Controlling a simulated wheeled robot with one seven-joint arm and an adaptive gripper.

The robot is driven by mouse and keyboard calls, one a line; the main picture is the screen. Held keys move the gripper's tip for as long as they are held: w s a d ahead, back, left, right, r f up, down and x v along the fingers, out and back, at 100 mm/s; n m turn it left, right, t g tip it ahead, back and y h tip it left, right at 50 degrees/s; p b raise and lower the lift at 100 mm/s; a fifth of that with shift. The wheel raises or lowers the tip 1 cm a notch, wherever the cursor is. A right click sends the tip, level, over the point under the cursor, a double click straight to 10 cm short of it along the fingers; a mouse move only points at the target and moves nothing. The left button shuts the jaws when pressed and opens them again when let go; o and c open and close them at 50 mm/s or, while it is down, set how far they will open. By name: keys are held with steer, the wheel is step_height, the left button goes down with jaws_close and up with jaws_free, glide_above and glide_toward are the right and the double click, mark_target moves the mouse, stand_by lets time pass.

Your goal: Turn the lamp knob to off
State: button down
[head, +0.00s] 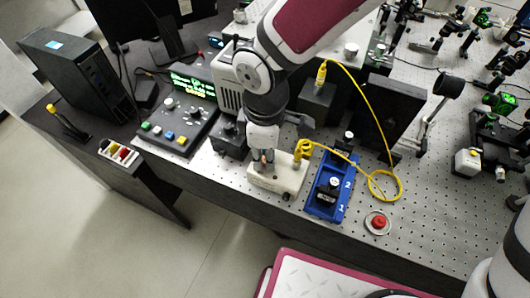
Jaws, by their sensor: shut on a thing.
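A low white box (288,184), which looks like the lamp, sits near the bench's front edge. A yellow cable fitting (302,150) stands at its right rear, and a small dark round part (286,197) is on its front. My gripper (264,160) points down at the left part of the box's top, with its fingers closed together there. The lamp knob appears to be between the fingers, mostly hidden by them, so its setting cannot be read.
A blue holder (323,209) with black parts stands right of the box, and a red button (379,222) farther right. A control box (180,122) with a lit display is at left. A yellow cable (362,92) loops behind.

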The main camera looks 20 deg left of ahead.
steer(key=c, duration=1.5)
jaws_free()
steer(key=shift+r, duration=0.1)
step_height(320, 180, up, 12)
steer(key=shift+f, duration=0.1)
steer(key=w+d+r+m+t, duration=0.25)
steer(key=d+r+m, duration=0.3)
steer(key=d, duration=0.55)
steer(key=s+d+r+m+t, duration=0.1)
steer(key=s+d+r+m, duration=0.1)
steer(key=d+m, duration=0.3)
steer(key=s+d+r+m, duration=0.1)
steer(key=d+m, duration=0.3)
steer(key=d, duration=0.4)
steer(key=s+d+r+m+t, duration=0.1)
steer(key=s+d+r+m, duration=0.1)
steer(key=s+d+m, duration=0.2)
steer(key=shift+d+r+m+t, duration=0.2)
steer(key=shift+d+m, duration=0.25)
steer(key=shift+d, duration=0.25)
steer(key=shift+d+r+m+t, duration=0.15)
steer(key=shift+d+m, duration=0.25)
steer(key=shift+d, duration=0.3)
